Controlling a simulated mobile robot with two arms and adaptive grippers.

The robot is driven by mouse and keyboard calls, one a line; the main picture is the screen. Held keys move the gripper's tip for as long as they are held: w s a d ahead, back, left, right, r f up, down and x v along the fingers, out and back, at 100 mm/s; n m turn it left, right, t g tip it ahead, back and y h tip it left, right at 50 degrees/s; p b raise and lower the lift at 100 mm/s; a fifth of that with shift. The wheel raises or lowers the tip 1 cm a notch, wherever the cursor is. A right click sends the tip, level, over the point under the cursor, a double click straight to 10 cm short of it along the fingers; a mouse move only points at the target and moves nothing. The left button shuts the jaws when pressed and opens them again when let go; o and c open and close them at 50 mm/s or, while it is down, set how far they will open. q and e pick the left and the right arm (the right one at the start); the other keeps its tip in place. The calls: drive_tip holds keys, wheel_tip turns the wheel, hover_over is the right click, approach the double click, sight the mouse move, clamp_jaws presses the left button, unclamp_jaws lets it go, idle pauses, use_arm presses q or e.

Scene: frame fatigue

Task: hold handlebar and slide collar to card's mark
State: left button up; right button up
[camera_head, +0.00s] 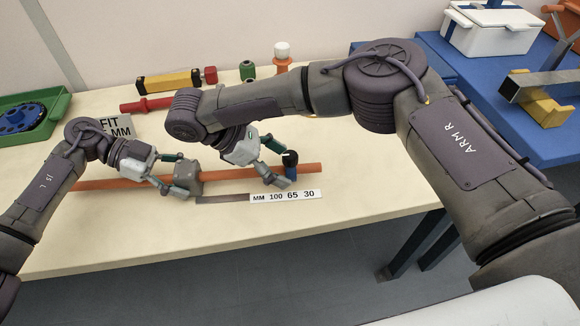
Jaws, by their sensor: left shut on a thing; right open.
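The handlebar (120,183) is a long orange rod lying left to right above the table. My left gripper (177,178) is shut on the handlebar beside a grey block (189,170) that sits around the rod. A dark collar with a blue lower part (291,160) is on the rod towards its right end. My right gripper (279,163) is open, with its fingers close to the collar's left side; contact cannot be told. The card (117,126) reads "FIT" and "MM", with its number hidden by my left arm. A white scale (286,196) reads "MM 100 65 30".
A green tray (52,127) with a blue disc stands at the left. A yellow and black tool (168,83), a red bar (143,104), a green part (247,70) and a white-topped orange part (282,55) are at the back.

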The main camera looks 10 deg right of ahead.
use_arm(q)
drive_tip(key=shift+f, duration=0.15)
use_arm(e)
drive_tip(key=shift+v, duration=2.4)
use_arm(q)
drive_tip(key=o, duration=0.9)
drive_tip(key=shift+a, duration=0.1)
drive_tip(key=shift+o, duration=0.2)
drive_tip(key=v, duration=1.2)
drive_tip(key=shift+w, duration=0.1)
use_arm(e)
drive_tip(key=shift+f, duration=0.1)
